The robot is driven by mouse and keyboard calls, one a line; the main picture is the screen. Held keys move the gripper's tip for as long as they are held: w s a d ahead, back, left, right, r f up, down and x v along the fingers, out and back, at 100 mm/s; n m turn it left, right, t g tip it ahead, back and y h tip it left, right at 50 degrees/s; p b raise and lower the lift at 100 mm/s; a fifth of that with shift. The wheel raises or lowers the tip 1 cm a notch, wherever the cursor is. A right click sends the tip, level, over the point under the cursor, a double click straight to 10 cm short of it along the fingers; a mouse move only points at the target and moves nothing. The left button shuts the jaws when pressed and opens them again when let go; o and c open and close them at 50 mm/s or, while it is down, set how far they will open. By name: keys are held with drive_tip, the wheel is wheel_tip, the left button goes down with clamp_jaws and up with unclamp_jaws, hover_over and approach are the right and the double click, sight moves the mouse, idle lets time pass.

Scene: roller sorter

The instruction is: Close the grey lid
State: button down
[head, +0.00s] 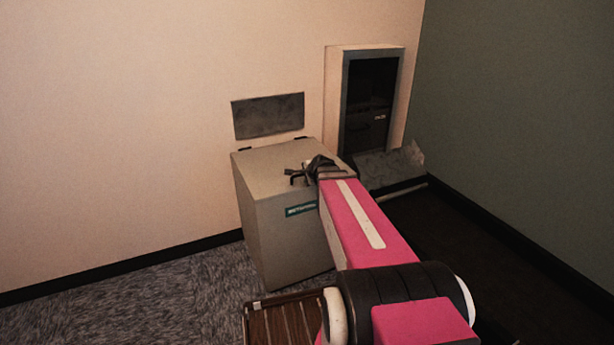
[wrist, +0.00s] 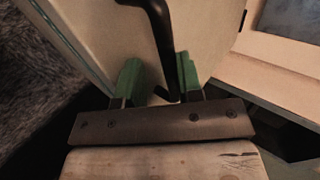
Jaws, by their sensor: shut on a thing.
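The grey lid (head: 272,158) forms the top of a grey box (head: 270,225) against the wall, with small dark hinges along its wall side. It looks flat on the box, and I see no clear gap. The pale lid (wrist: 95,30) also fills the upper part of the wrist view. My gripper (head: 322,168) is over the lid. In the wrist view, the green fingers of my gripper (wrist: 158,76) are shut on a dark bent handle (wrist: 163,40). My pink arm hides the box's right side.
A dark grey panel (head: 268,116) is on the wall above the box. A framed dark opening (head: 370,105) with a grey flap (head: 390,168) below it is to the right. Carpet (head: 140,300) lies open at the left. A slatted wooden thing (head: 285,322) is in front.

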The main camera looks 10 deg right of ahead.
drive_tip(key=c, duration=1.1)
unclamp_jaws()
drive_tip(key=shift+s+f, duration=0.4)
drive_tip(key=shift+f, duration=0.05)
drive_tip(key=v, duration=1)
drive_tip(key=shift+r, duration=0.65)
drive_tip(key=s+a+f+n+g, duration=0.2)
drive_tip(key=s+f+n+g, duration=0.1)
drive_tip(key=s+f+n, duration=0.1)
drive_tip(key=s+a+f+n+g+h, duration=0.1)
drive_tip(key=s+a+f+n+g, duration=0.2)
drive_tip(key=s+f+n, duration=0.2)
drive_tip(key=s+a+f+n+g, duration=0.2)
drive_tip(key=s+f+n+g, duration=0.1)
drive_tip(key=f+n, duration=0.4)
drive_tip(key=shift+s+a+f+g+h, duration=0.15)
drive_tip(key=shift+s+g+h, duration=0.05)
drive_tip(key=shift+s, duration=0.2)
drive_tip(key=shift+s+a+f+g+h, duration=0.15)
drive_tip(key=shift+s+f+g+h, duration=0.05)
drive_tip(key=shift+s, duration=0.25)
